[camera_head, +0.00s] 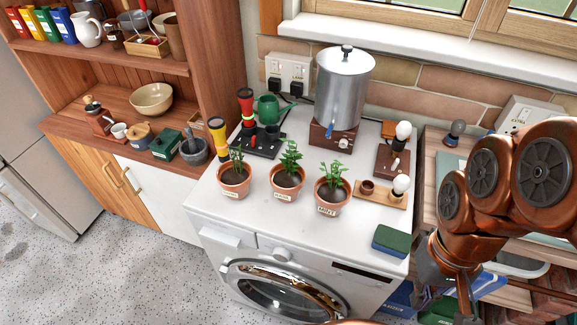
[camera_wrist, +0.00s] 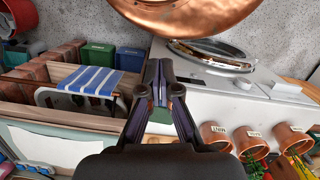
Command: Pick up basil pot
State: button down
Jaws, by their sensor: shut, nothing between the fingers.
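Three terracotta pots with green plants stand in a row on the white washing machine (camera_head: 240,222). The middle one looks like the basil pot (camera_head: 287,181), though its small label is hard to read. The left pot (camera_head: 233,181) has an unreadable label, and the right pot (camera_head: 330,196) seems to read MINT. In the wrist view the middle pot (camera_wrist: 252,146) shows at the lower right, near the image edge. My gripper (camera_wrist: 160,68) is shut and empty. It is to the right of the washing machine, apart from all the pots.
The machine's top in front of the pots is clear.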

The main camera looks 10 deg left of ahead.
aim_at(287, 178)
jog(key=z, duration=2.2)
jog(key=k, duration=2.3)
jog(key=u, duration=2)
jog(key=i, duration=0.45)
